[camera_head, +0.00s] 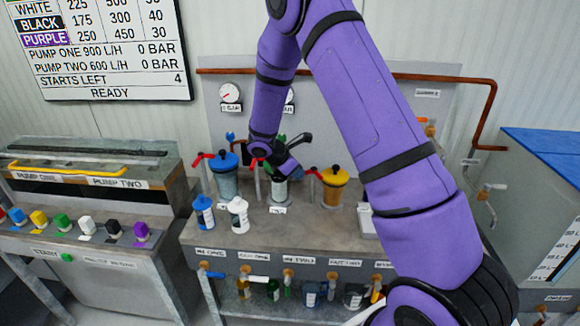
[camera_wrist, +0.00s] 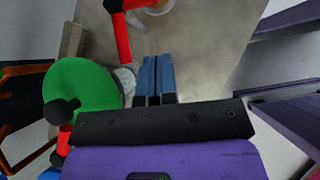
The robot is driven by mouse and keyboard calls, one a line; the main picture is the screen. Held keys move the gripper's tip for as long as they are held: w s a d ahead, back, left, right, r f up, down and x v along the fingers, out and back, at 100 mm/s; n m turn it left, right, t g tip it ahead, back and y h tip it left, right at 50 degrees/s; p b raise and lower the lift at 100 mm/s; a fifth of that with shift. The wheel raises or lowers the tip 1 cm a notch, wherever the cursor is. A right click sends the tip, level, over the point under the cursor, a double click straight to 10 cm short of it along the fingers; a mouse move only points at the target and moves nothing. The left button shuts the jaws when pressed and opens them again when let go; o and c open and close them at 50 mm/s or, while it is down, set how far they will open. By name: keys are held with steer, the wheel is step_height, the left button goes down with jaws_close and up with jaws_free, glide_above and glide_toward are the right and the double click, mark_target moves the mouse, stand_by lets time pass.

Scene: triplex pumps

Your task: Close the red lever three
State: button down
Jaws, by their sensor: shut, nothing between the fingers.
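Three red levers stand in a row on the bench in the head view. The third from the left (camera_head: 314,173) is beside the yellow canister (camera_head: 334,187). The middle one (camera_head: 257,161) is close to my wrist, and the left one (camera_head: 203,158) is by the blue-lidded canister. My gripper (camera_head: 294,172) is between the middle and third levers, partly hidden by its own links. In the wrist view its blue fingers (camera_wrist: 156,62) are together and empty. A red lever (camera_wrist: 122,38) lies just ahead and left of the tips, with a visible gap. Another red lever (camera_wrist: 65,138) is at lower left.
A green-lidded canister (camera_wrist: 80,90) is close left of my fingers. The blue-lidded canister (camera_head: 225,175), a blue bottle (camera_head: 204,215) and a white bottle (camera_head: 238,214) stand left on the bench (camera_head: 300,232). A copper pipe (camera_head: 485,110) runs at right.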

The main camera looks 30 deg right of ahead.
steer(key=d+f, duration=0.3)
steer(key=d, duration=0.2)
steer(key=shift+s+d, duration=0.2)
steer(key=shift+d, duration=0.2)
